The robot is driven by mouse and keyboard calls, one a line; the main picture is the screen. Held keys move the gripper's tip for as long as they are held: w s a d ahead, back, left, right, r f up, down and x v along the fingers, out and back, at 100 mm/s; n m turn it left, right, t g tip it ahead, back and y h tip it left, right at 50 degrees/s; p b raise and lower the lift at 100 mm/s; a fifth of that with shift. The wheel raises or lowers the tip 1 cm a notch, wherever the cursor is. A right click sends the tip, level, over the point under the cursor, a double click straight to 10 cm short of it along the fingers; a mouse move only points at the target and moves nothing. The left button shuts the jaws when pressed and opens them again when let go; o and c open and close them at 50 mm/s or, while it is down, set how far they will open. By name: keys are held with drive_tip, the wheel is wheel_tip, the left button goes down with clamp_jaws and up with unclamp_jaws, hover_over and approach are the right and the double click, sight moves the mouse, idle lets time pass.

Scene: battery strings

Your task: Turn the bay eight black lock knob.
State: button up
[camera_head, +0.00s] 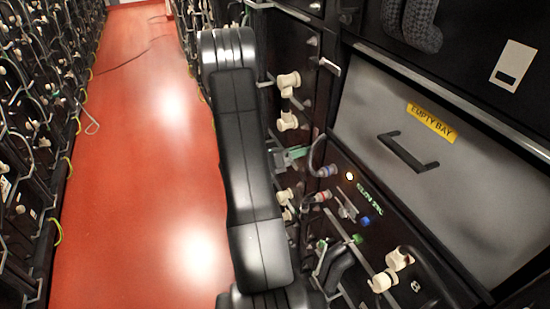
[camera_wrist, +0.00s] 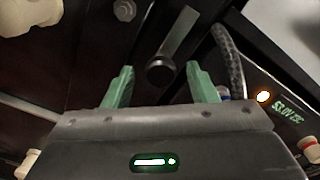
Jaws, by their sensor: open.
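A round black knob (camera_wrist: 160,68) with a flat metal lever (camera_wrist: 180,32) beside it shows in the wrist view, on the dark panel. No bay number is readable on it, so I cannot confirm it is bay eight's. My gripper (camera_wrist: 160,84) has its two green fingertips apart, one to each side below the knob. The space between them is empty, and the knob appears just beyond the tips; contact is not visible. In the head view my gripper (camera_head: 292,155) is against the rack face right of my arm, and the knob is hidden there.
An amber lamp (camera_head: 350,176) and green lettering sit right of my gripper, with cables and cream connectors (camera_head: 288,82) around it. A grey panel (camera_head: 365,110) labelled EMPTY BAY has a black handle (camera_head: 408,152). The red aisle floor (camera_head: 140,150) is mostly free; another rack lines its left.

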drive_tip(key=v, duration=1.2)
drive_tip(key=shift+b, duration=0.45)
drive_tip(key=shift+d, duration=0.1)
drive_tip(key=p+x, duration=0.1)
drive_tip(key=x, duration=1.2)
drive_tip(key=shift+w+d, duration=0.15)
drive_tip(key=shift+d, duration=0.25)
drive_tip(key=shift+a, duration=0.1)
